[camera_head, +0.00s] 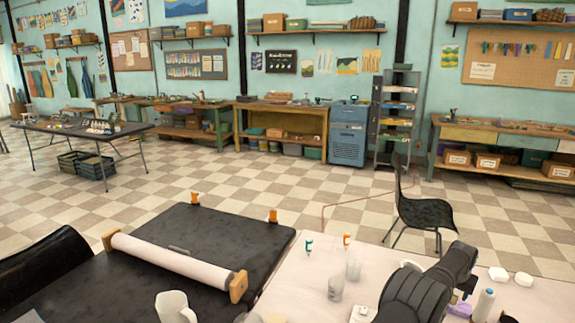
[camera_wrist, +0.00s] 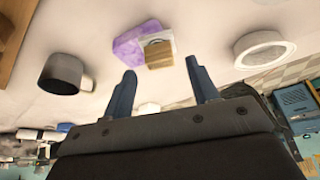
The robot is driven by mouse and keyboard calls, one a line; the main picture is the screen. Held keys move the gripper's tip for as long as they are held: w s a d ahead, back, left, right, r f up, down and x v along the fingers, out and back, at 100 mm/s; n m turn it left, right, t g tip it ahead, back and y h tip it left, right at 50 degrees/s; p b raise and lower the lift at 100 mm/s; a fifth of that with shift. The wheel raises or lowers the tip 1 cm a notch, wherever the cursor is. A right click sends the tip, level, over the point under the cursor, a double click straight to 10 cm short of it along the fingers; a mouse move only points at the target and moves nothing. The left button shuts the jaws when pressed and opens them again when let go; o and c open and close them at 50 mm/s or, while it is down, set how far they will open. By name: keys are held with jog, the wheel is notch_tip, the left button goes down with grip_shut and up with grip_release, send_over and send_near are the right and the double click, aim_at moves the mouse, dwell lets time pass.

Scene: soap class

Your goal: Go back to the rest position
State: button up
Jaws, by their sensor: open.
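My gripper (camera_wrist: 163,88) shows in the wrist view with its two blue-grey fingers apart and nothing between them. A purple block (camera_wrist: 143,40) with a tan, wood-like piece against it lies beyond the fingertips, apart from them. A purple thing (camera_head: 460,309) shows beside the arm, partly hidden.
A paper roll (camera_head: 170,262) and white pitcher (camera_head: 174,308) are at left. A black chair (camera_head: 425,212) stands behind.

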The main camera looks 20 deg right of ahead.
jog(key=x, duration=0.3)
jog(key=shift+r, duration=0.9)
jog(key=shift+f, duration=0.1)
